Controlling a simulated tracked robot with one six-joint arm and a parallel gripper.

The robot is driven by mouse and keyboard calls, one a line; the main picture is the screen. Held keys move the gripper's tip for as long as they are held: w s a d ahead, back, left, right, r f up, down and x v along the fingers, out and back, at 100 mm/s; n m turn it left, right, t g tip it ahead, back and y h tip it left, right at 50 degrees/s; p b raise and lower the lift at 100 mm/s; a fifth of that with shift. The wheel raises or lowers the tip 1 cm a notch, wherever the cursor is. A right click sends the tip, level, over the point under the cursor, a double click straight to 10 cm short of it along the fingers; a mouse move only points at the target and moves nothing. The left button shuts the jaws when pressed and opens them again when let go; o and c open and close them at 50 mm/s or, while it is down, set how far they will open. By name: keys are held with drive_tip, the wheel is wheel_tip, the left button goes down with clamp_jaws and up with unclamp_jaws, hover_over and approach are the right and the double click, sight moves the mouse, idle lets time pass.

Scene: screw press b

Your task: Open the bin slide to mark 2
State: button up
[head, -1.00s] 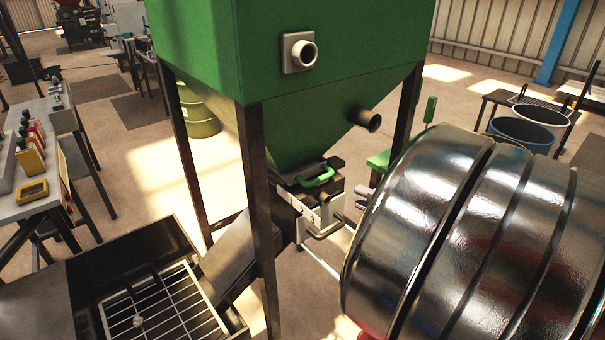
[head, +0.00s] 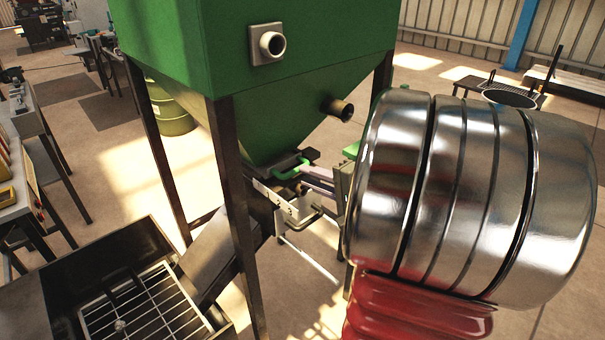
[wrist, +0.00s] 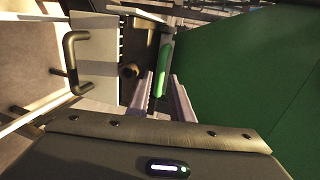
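The green hopper bin (head: 270,110) stands on dark legs. Its slide at the outlet has a green handle (head: 291,168), with a pale plate (head: 298,208) and a bent metal bar (head: 308,222) below. In the wrist view the green handle (wrist: 164,68) runs lengthwise at and between the fingertips of my gripper (wrist: 161,80). The fingers look apart, and firm contact cannot be seen. The pale plate (wrist: 96,60) with small dark ticks along its edge is left of the handle; the mark numbers are not readable. In the head view my gripper (head: 312,180) is just right of the handle, partly hidden by my arm.
A dark tray with a wire grid (head: 145,310) sits at lower left, under a sloping chute (head: 215,258). A hopper leg (head: 232,190) stands close left of the slide. A pipe stub (head: 341,110) juts out above my gripper. A bench (head: 15,205) is at far left.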

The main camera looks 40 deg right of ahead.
sight(297, 172)
drive_tip(key=shift+x, duration=1.75)
clamp_jaws()
drive_tip(key=shift+f, duration=0.1)
